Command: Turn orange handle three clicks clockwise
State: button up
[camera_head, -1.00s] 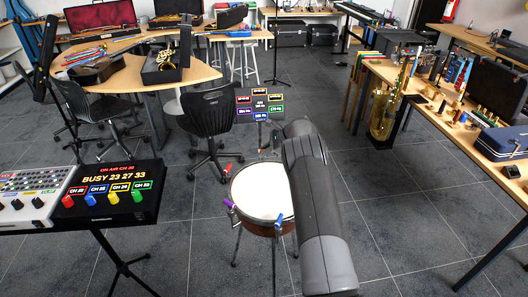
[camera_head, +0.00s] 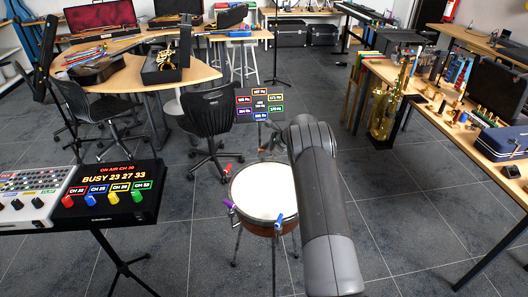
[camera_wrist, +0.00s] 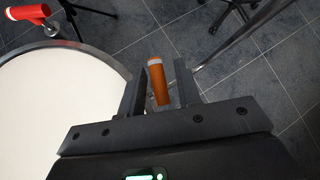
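The orange handle (camera_wrist: 158,82) shows in the wrist view, beside the drum's rim, as a short cylinder with a pale band at its far end. My gripper (camera_wrist: 166,68) is open, with one finger on each side of the handle. The left finger is very close to it; a gap shows on the right. I cannot tell whether either finger touches it. In the head view my arm hides the orange handle. The drum (camera_head: 264,190) has a white skin, and red (camera_head: 227,169), purple (camera_head: 229,206) and blue (camera_head: 280,222) handles around its rim.
A small display panel (camera_head: 260,104) with coloured Hz labels stands behind the drum. A black chair (camera_head: 207,115) is behind it to the left. A mixer and a lit channel box (camera_head: 105,195) stand at left. A table with brass instruments (camera_head: 462,140) is at right.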

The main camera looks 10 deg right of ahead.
jog(key=shift+o, duration=0.2)
jog(key=v, duration=1)
jog(key=shift+s+d+r, duration=0.2)
jog(key=shift+d, duration=0.05)
